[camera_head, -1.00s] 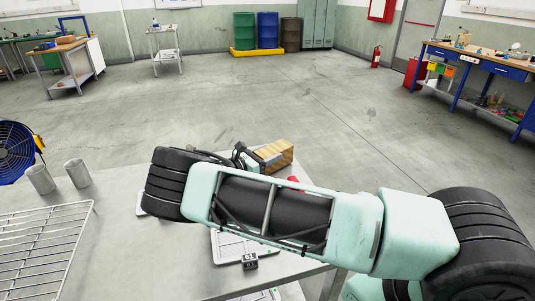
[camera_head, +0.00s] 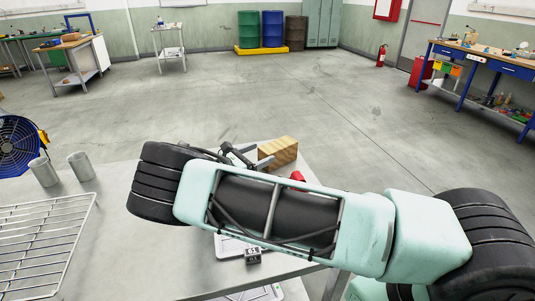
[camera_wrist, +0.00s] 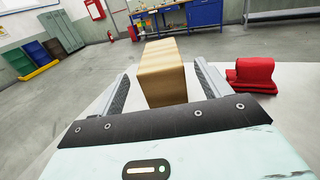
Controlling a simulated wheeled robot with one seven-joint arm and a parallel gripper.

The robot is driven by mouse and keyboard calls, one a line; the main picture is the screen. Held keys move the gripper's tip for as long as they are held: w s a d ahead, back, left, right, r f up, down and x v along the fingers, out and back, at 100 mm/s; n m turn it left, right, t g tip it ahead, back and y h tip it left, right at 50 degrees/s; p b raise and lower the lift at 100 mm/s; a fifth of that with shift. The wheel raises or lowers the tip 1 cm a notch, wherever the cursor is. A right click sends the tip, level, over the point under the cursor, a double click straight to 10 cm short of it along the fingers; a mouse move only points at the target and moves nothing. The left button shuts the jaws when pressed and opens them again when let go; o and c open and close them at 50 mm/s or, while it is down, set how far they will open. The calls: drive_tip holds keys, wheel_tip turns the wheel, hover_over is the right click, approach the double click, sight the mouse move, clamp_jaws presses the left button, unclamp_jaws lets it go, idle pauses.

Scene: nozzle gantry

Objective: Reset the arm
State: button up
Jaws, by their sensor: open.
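My gripper (camera_wrist: 163,72) is open and empty, with its two grey fingers spread apart. It also shows in the head view (camera_head: 250,158), partly hidden behind my arm. A wooden block (camera_head: 278,153) stands on the table just right of the fingertips there. In the wrist view the wooden block (camera_wrist: 162,75) appears in line with the gap between the fingers, and neither finger visibly grips it. My arm stretches across the lower middle of the head view.
A red object (camera_wrist: 250,75) lies right of the gripper on the grey table (camera_head: 110,240). Two metal cups (camera_head: 80,166), a wire rack (camera_head: 40,240), a blue fan (camera_head: 18,146) and a small dark cube (camera_head: 252,255) are nearby. Open floor lies beyond the table.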

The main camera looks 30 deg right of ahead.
drive_tip(key=shift+s+a, duration=0.1)
drive_tip(key=shift+a, duration=0.8)
